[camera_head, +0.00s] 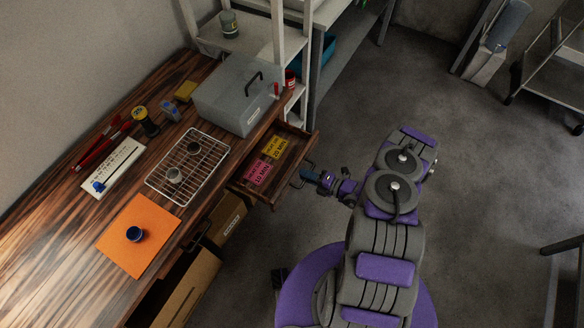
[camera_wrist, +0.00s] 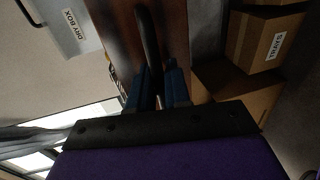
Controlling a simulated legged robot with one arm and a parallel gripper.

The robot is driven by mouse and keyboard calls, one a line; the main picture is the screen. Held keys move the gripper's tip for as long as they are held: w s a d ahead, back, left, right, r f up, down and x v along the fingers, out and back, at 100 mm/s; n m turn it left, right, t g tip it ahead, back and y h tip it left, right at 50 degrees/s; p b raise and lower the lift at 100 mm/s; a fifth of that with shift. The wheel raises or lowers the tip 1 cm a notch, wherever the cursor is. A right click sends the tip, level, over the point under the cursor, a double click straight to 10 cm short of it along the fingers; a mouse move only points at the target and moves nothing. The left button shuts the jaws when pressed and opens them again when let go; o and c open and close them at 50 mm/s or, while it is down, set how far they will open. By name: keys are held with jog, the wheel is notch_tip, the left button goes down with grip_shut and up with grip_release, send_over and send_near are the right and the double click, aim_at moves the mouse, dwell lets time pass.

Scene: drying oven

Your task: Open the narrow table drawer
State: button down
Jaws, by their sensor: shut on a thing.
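The narrow table drawer (camera_head: 294,150) is pulled out from the front of the wooden table. A yellow card (camera_head: 273,147) and a pink card (camera_head: 259,172) lie inside it. My gripper (camera_head: 306,175) is at the drawer front, shut on the dark drawer handle (camera_head: 309,164). In the wrist view the curved handle (camera_wrist: 149,40) runs down between the blue fingers of my gripper (camera_wrist: 156,88), against the brown drawer front (camera_wrist: 174,35).
On the table (camera_head: 70,215) are a grey box (camera_head: 230,95), a wire rack (camera_head: 205,150) and an orange mat (camera_head: 155,245). Cardboard boxes (camera_head: 190,290) stand below the table. A shelf unit stands behind the drawer. The floor (camera_head: 480,190) to the right is largely clear.

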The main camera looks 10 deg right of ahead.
jog(key=shift+s+d+f, duration=0.1)
jog(key=shift+s+d, duration=0.85)
jog(key=shift+d, duration=0.25)
jog(key=shift+s+d+f, duration=0.1)
jog(key=shift+s+d, duration=0.8)
jog(key=shift+d, duration=0.25)
jog(key=c, duration=1.3)
grip_release()
jog(key=shift+w, duration=0.1)
jog(key=shift+o, duration=0.2)
jog(key=shift+r, duration=0.1)
jog(key=p+v, duration=0.4)
jog(key=v, duration=1.3)
jog(key=shift+d, duration=0.2)
